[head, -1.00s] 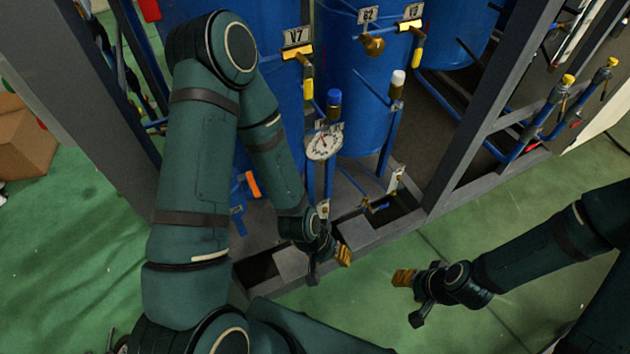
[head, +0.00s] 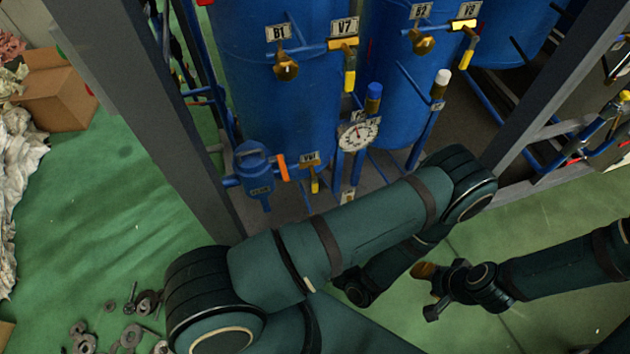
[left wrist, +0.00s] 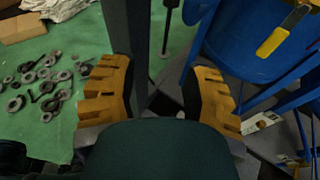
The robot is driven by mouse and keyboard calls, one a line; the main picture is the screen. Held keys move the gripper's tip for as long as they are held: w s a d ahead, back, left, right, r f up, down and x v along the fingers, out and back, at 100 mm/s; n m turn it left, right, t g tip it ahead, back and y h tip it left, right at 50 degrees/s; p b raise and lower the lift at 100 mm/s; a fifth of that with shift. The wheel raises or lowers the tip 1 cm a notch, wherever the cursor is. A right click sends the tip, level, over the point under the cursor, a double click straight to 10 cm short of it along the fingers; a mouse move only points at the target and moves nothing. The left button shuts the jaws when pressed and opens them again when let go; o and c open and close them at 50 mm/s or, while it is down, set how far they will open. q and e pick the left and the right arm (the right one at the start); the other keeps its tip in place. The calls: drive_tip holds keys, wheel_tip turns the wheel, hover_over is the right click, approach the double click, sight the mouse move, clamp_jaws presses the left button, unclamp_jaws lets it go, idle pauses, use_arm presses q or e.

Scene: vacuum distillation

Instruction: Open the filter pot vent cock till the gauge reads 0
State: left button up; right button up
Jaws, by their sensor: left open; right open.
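The filter pot is the small blue vessel (head: 254,172) low at the left of the tanks. An orange lever (head: 283,168) is beside it. A small tagged cock with a yellow handle (head: 315,184) hangs just to its right; I cannot read the tag surely. The round white gauge (head: 358,133) stands further right; its needle reading is too small to tell. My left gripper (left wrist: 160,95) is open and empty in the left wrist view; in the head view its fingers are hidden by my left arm. My right gripper (head: 428,291) is open and empty, away from the pot.
Blue tanks carry the tagged valves B1 (head: 286,66) and V7 (head: 348,66). A grey frame post (head: 165,125) stands left of the pot. Loose metal rings (head: 145,302) lie on the green floor, with a cardboard box (head: 55,93) behind.

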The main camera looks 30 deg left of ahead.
sight(316, 185)
use_arm(q)
drive_tip(key=w+d+r+m+t+h, duration=0.1)
drive_tip(key=w+d+m+t, duration=0.15)
drive_tip(key=w+t, duration=0.2)
drive_tip(key=w+d+r+m+t, duration=0.1)
drive_tip(key=w+d+m+t, duration=0.15)
drive_tip(key=t, duration=0.25)
drive_tip(key=shift+m, duration=0.4)
drive_tip(key=b+x, duration=0.1)
drive_tip(key=x, duration=1.4)
drive_tip(key=shift+d, duration=0.1)
clamp_jaws()
